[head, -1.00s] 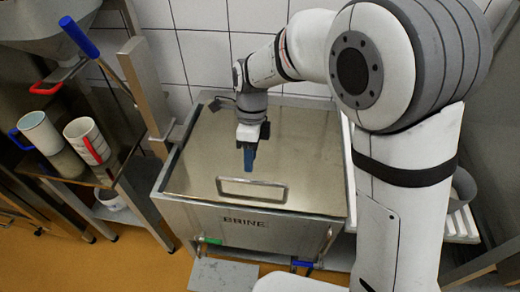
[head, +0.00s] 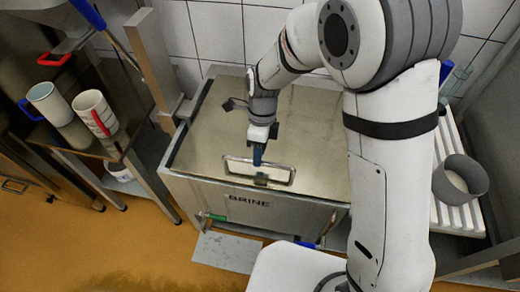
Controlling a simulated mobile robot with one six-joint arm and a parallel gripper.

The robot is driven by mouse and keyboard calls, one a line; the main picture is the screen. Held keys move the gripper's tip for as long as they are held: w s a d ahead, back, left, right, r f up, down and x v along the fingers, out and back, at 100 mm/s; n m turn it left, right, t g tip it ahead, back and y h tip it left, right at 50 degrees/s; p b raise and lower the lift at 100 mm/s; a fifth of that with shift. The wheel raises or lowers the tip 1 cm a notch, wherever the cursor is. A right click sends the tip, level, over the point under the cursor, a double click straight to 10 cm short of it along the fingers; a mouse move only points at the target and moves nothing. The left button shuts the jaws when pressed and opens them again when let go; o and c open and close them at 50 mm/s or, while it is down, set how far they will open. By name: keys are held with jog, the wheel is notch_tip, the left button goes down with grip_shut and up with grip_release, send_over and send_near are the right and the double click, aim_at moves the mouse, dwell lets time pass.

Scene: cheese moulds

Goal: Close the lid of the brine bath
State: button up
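A rectangular bar handle (head: 290,178) is on the lid near the front. My gripper (head: 257,160) points down over the lid, with its blue fingertips at the back bar of the handle. I cannot tell whether they touch it. The fingers overlap in this view, so their opening is hidden.
A side shelf at left holds two mugs, a white one with a red handle (head: 95,113) and one with a blue handle (head: 47,102). A grey pot (head: 460,180) sits on a white slatted rack (head: 447,215) at right.

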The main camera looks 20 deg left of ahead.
grip_shut()
jog(key=c, duration=0.7)
grip_release()
jog(key=shift+c, duration=0.2)
jog(key=o, duration=0.7)
jog(key=shift+o, duration=0.2)
jog(key=shift+r, duration=0.1)
jog(key=v, duration=0.7)
jog(key=shift+r+b, duration=0.35)
jog(key=shift+w, duration=0.1)
jog(key=shift+c, duration=0.5)
